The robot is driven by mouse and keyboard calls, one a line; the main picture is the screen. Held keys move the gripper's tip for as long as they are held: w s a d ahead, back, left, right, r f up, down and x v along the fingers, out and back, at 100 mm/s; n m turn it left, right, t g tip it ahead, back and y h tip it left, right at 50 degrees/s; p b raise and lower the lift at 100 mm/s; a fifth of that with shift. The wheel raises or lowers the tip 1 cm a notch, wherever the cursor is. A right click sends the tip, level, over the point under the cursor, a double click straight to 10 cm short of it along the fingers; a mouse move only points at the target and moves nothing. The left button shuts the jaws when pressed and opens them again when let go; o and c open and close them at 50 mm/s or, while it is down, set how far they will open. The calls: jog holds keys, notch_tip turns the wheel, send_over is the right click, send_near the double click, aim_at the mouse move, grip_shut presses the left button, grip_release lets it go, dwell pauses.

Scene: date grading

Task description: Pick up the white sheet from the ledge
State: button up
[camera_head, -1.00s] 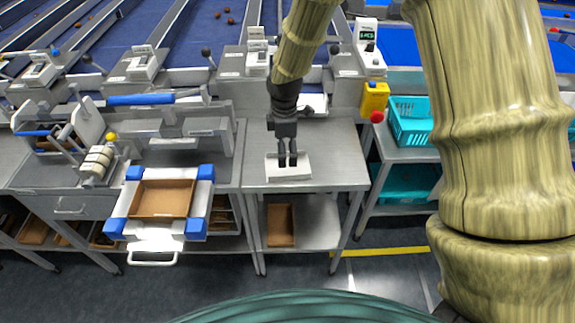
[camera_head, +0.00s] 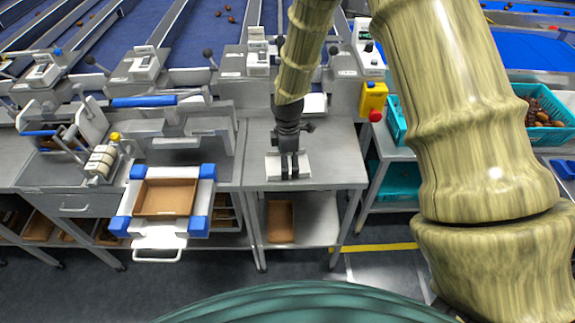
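A white sheet (camera_head: 273,167) lies on the grey steel table in the middle of the view. My gripper (camera_head: 289,176) points down over it, and its dark fingers hide the middle of the sheet. A narrow gap shows between the fingers, so the gripper looks open. Whether the fingertips touch the sheet I cannot tell. Another white, flat thing (camera_head: 316,103) is at the back of the table, partly behind my arm.
A brown tray in a blue-cornered holder (camera_head: 202,198) stands at left. A yellow box with a red button (camera_head: 373,100) is at the back right. A teal crate (camera_head: 397,122) is beyond it. The steel table (camera_head: 335,158) is bare right of the sheet.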

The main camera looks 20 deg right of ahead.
jog(key=shift+c, duration=0.2)
jog(key=c, duration=0.5)
jog(key=shift+o, duration=0.2)
jog(key=shift+r, duration=0.1)
